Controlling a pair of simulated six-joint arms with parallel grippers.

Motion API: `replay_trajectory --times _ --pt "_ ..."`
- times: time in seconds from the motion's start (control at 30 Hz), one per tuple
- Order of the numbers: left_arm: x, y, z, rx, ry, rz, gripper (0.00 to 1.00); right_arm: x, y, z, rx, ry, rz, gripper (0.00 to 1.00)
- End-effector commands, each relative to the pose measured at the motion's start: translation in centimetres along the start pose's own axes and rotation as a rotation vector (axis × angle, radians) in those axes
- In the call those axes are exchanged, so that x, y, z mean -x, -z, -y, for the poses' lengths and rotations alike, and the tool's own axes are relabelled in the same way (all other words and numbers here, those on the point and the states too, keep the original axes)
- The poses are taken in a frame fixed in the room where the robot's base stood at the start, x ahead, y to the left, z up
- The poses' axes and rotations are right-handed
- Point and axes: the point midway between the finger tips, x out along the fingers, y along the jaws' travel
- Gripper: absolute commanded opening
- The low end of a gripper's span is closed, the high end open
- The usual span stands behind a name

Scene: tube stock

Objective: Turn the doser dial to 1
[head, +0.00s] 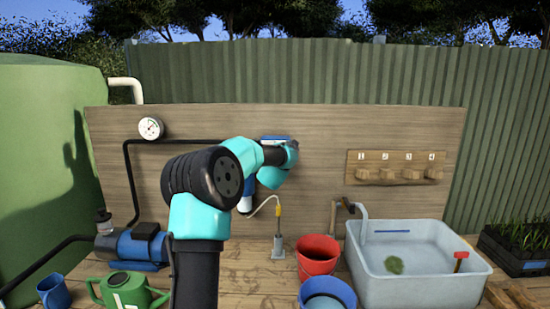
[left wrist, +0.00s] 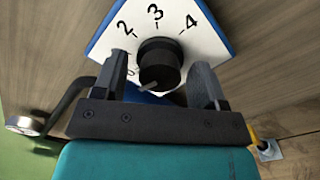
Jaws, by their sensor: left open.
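The doser's white, blue-edged face (left wrist: 208,45) fills the top middle of the left wrist view. It shows the numbers 2, 3 and 4; another mark at its left is mostly covered by a finger. The black round dial (left wrist: 160,58) sits below the numbers. A small pale line shows on its lower side; I cannot tell for sure what it points to. My left gripper (left wrist: 160,68) is open, one finger on each side of the dial, with gaps visible. In the head view my arm hides most of the doser (head: 276,138). My right gripper is not in view.
A pressure gauge (head: 151,128) and black pipe are on the wooden panel left of the doser. A numbered peg board (head: 395,168) hangs to the right. Below stand a blue pump (head: 130,247), a red bucket (head: 318,255) and a grey trough (head: 425,285).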

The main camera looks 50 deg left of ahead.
Motion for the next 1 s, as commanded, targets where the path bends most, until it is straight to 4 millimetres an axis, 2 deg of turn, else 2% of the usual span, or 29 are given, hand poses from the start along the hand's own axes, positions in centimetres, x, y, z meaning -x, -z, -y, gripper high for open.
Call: replay_trajectory --times 0.13,0.4,0.8,1.0 --pt "-0.67 -0.01 -0.03 0.001 0.000 0.001 0.66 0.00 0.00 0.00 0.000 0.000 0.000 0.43" --pt "-0.73 0.00 -0.01 0.001 0.000 0.000 0.66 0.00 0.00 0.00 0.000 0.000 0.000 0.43" --pt "-0.71 0.00 -0.01 0.001 0.000 0.000 0.28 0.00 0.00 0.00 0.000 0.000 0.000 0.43" --pt "-0.71 0.00 0.00 -0.006 0.000 0.000 0.27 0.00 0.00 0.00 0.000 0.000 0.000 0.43"
